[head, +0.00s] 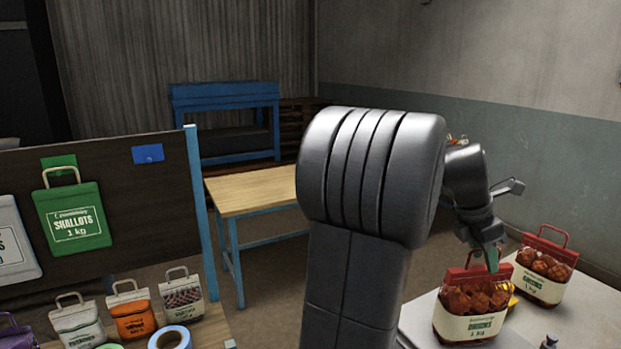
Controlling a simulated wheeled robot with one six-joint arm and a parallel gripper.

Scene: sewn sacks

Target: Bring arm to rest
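My arm (375,180) fills the middle of the head view and reaches to the right. My gripper (489,256) points down at the top of a red-handled sack (472,305) with brown contents behind a clear window. The sack stands upright on a pale table (415,325). The gripper overlaps the sack's red handle in this view. I cannot tell whether it touches or holds the handle, or whether the fingers are open. A greenish fingertip shows; the other finger is not clear.
A similar red-handled sack (544,267) stands just behind on the right. A small yellow thing (513,301) sits beside the nearer sack. At left, a dark board (130,170) holds a green shallots sack (72,218); several small sacks and a tape roll (170,338) stand below. A wooden table (250,192) is behind.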

